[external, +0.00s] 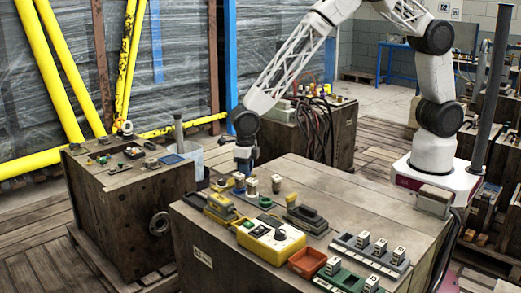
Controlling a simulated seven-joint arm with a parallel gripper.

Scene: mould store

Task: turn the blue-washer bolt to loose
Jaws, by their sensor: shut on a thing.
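A row of small upright bolts with pale blocky heads stands on the left back part of the near crate top. The blue-washer bolt (239,188) is at the left of this row, small and partly hidden. My gripper (244,168) points down at this bolt from above, and its jaws are shut on it. The fingertips are too small to show the grip in detail. Other bolts (252,186) and (277,184) stand just to the right, and a green washer or ring (265,202) lies in front of them. Which way the bolt is turned cannot be told.
A yellow box with a dial (270,240), an orange-red tray (307,262), a dark-handled block (306,217) and a rack of numbered blocks (370,250) share the near crate (225,245). Another crate (130,200) with small parts stands left. The crate's back right top is clear.

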